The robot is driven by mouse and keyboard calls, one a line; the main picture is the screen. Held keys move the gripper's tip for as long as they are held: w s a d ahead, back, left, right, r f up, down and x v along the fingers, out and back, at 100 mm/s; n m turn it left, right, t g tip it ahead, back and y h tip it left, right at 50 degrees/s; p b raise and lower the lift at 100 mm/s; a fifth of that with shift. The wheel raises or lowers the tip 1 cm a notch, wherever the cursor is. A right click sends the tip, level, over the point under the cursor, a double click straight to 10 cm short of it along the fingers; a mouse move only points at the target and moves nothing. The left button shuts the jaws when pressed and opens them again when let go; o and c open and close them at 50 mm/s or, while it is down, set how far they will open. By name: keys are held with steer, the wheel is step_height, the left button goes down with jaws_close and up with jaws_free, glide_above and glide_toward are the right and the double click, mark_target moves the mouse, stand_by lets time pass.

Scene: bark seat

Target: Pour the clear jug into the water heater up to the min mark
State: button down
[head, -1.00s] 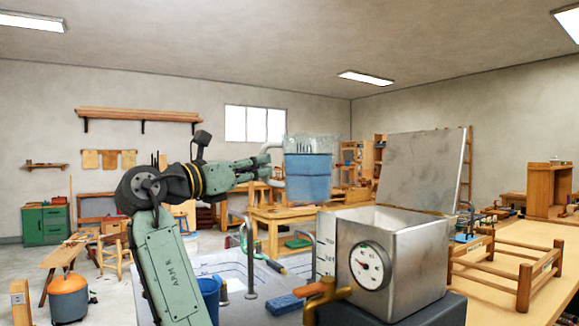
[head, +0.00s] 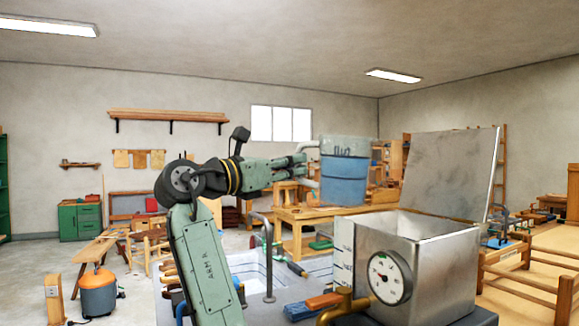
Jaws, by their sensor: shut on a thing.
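The clear jug (head: 345,178) is held upright in the air, with blue water filling it to a bit over half. My gripper (head: 303,170) is shut on the jug's handle at its left side. The water heater (head: 432,268) is an open square metal box at the lower right, with its lid (head: 450,175) raised behind it. A round gauge (head: 390,277) and a brass tap (head: 343,307) are on its front. A scale strip (head: 343,255) with marks stands on its left side; the min mark is too small to read. The jug is above and left of the heater opening, apart from it. The heater's inside bottom is hidden.
A grey worktop (head: 305,268) with a sink and a curved tap (head: 267,255) lies left of the heater. A brush (head: 310,306) lies in front. Wooden frames (head: 530,275) stand on the bench at right. Open air surrounds the jug.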

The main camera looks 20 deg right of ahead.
mark_target(298, 150)
steer(key=shift+s+d+r+m, duration=0.35)
steer(key=shift+r+m, duration=0.05)
steer(key=shift+s+d+r+y+p, duration=0.15)
steer(key=shift+s+d+y+p, duration=0.05)
steer(key=shift+y+p, duration=0.15)
steer(key=shift+r+m+p, duration=0.35)
steer(key=shift+m+p, duration=0.05)
steer(key=shift+m, duration=0.1)
steer(key=shift+r+m+y+p, duration=0.5)
steer(key=shift+r+p, duration=0.1)
steer(key=shift+p, duration=0.25)
steer(key=shift+s+d+r+m+g+y+p, duration=0.1)
steer(key=shift+r+m+g+y+p, duration=0.25)
steer(key=shift+r+m+p, duration=0.8)
steer(key=shift+r+n+p, duration=0.25)
steer(key=shift+r+p, duration=0.1)
steer(key=shift+p, duration=0.2)
